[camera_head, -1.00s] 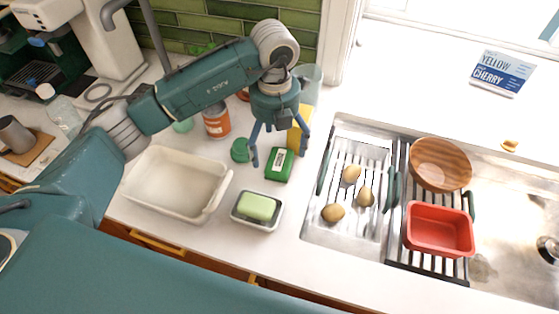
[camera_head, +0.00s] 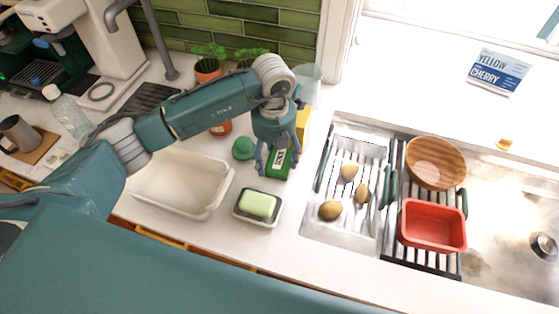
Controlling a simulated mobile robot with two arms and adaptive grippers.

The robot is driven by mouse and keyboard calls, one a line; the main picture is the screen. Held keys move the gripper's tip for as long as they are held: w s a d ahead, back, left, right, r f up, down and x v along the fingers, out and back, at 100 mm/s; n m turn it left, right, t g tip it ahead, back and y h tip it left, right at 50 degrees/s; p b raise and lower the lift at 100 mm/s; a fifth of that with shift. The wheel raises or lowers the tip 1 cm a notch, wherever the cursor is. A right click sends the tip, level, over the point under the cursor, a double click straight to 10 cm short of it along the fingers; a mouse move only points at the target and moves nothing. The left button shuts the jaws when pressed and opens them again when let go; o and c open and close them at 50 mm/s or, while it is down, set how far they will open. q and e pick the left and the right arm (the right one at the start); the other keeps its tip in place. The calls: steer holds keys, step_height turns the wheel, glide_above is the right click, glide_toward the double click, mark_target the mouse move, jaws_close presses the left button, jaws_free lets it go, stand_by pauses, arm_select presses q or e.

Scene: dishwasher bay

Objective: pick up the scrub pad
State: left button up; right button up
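A dark green block with a white label (camera_head: 279,163), which may be the scrub pad, lies on the white counter left of the sink. My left gripper (camera_head: 277,172) points down over it, with one finger on each side. I cannot tell whether the fingers touch it. The gripper partly hides the block. A light green bar (camera_head: 257,204) lies in a small dish (camera_head: 240,216) just in front of it. My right gripper is not in view.
An empty cream tub (camera_head: 150,205) stands to the left. A dark green round item (camera_head: 243,149) and a yellow item (camera_head: 303,122) are close to the gripper. The sink rack holds brown potato-like items (camera_head: 330,210), a wooden bowl (camera_head: 436,160) and a red tub (camera_head: 433,226).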

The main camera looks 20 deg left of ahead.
arm_select(q)
steer(key=shift+r, duration=0.2)
steer(key=shift+r, duration=0.25)
step_height(320, 180, up, 11)
steer(key=b, duration=0.4)
step_height(320, 180, up, 7)
glide_above(275, 157)
steer(key=shift+r, duration=0.6)
